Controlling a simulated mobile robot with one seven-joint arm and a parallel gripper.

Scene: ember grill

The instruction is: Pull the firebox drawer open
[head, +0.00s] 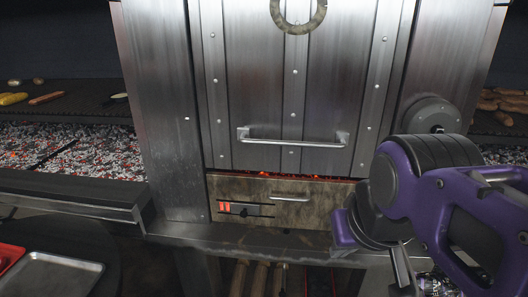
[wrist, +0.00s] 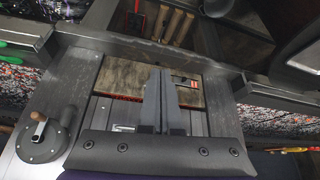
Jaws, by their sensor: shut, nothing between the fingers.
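The firebox drawer (head: 255,211) is a worn, rust-stained metal front below the big steel door, with a thin bar handle (head: 303,203) and a red-marked slot at its left. Its front looks about level with the frame; embers glow along its top edge. In the wrist view the drawer front (wrist: 125,78) appears upside down. My gripper (wrist: 161,72) is shut and empty, its fingers pointing across the drawer front. The fingers hide the drawer handle there, so I cannot tell whether they touch it. In the head view my purple arm is right of the drawer; my fingertips are not clear.
The door's larger handle (head: 293,138) is above the drawer. A steel ledge (head: 235,237) runs below it, with logs (head: 260,277) underneath. Ember beds (head: 75,150) lie to the sides. A metal tray (head: 50,278) is at lower left. A crank disc (wrist: 42,138) shows in the wrist view.

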